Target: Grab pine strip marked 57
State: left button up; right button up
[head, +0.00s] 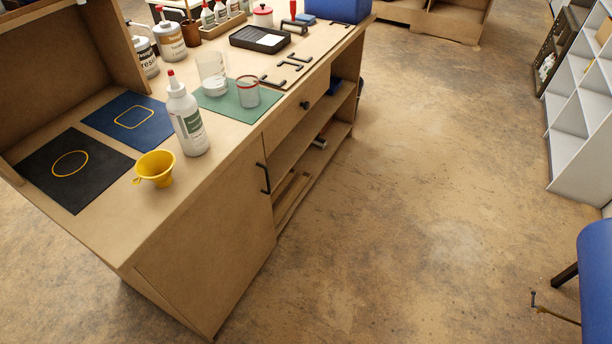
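I see no pine strip and no number 57 that I can read in the head view. The wooden workbench (225,245) stands at the left, with open shelves (318,150) on its right side. A few long pieces lie on those shelves, including a brown one (291,188) low down, but they are too small to tell what they are. Neither of my grippers shows.
A blue chair (596,275) is at the right, below a grey shelf unit (585,125). The floor between is clear.

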aim_at(296, 189)
jog(key=i+l+z, duration=0.55)
jog(key=i+z, duration=0.2)
jog(key=i, duration=0.3)
